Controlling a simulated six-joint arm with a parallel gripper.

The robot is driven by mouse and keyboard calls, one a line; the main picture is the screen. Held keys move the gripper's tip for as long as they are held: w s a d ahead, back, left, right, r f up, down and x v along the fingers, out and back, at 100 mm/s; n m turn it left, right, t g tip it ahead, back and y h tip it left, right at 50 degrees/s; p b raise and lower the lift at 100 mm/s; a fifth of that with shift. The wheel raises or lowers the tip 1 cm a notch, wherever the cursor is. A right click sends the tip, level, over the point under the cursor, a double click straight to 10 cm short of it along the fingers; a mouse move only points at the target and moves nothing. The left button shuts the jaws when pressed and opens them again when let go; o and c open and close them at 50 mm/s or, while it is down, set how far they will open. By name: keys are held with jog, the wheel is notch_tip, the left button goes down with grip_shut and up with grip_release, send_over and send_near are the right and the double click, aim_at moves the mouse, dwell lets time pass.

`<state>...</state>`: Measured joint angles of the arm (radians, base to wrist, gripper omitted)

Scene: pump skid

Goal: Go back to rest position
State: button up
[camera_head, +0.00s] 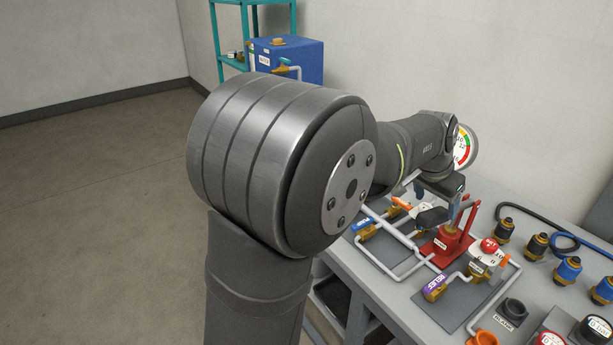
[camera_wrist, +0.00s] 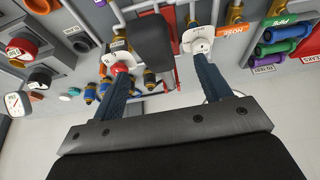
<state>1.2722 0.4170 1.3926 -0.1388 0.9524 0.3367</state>
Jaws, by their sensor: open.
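My gripper (camera_head: 452,206) is above the pump skid on the bench, at the end of my arm, which reaches to the right. In the wrist view its two blue fingers (camera_wrist: 160,58) are spread wide apart, and I see nothing held between them. A dark block (camera_wrist: 152,45) shows in the gap, beyond the fingers. The fingertips overlap a red knob (camera_wrist: 120,67) and a white labelled fitting (camera_wrist: 198,37) in that view; I cannot tell whether they touch. In the head view the fingertips are partly hidden near the red pump stand (camera_head: 447,245).
Pipes, a blue-handled valve (camera_head: 364,226), a purple RELIEF valve (camera_head: 434,287) and a red ball knob (camera_head: 489,245) are close below. A round gauge (camera_head: 464,147) is behind my wrist. Several dark and blue fittings (camera_head: 567,271) line the right. Floor at left (camera_head: 90,220) is clear.

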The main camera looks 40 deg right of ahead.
jog(key=o, duration=0.6)
jog(key=w+a+r+n, duration=0.1)
jog(key=w+n, duration=0.1)
jog(key=w, duration=0.1)
jog(key=w+a+r+n, duration=0.1)
jog(key=w+n, duration=0.2)
jog(key=w+a+r+n+t, duration=0.1)
jog(key=w+n, duration=0.1)
jog(key=w, duration=0.1)
jog(key=shift+w+a+r+n, duration=0.15)
jog(key=shift+a+r+n, duration=0.05)
jog(key=shift+a+n, duration=0.15)
jog(key=shift+c, duration=0.2)
jog(key=w+a+r+n+t, duration=0.1)
jog(key=w+a+r+n, duration=0.3)
jog(key=w+a+n, duration=0.45)
jog(key=w+d+f+n, duration=0.2)
jog(key=w+d+f, duration=0.2)
jog(key=f, duration=0.5)
jog(key=shift+d+y, duration=0.3)
jog(key=v, duration=1)
jog(key=shift+s, duration=0.15)
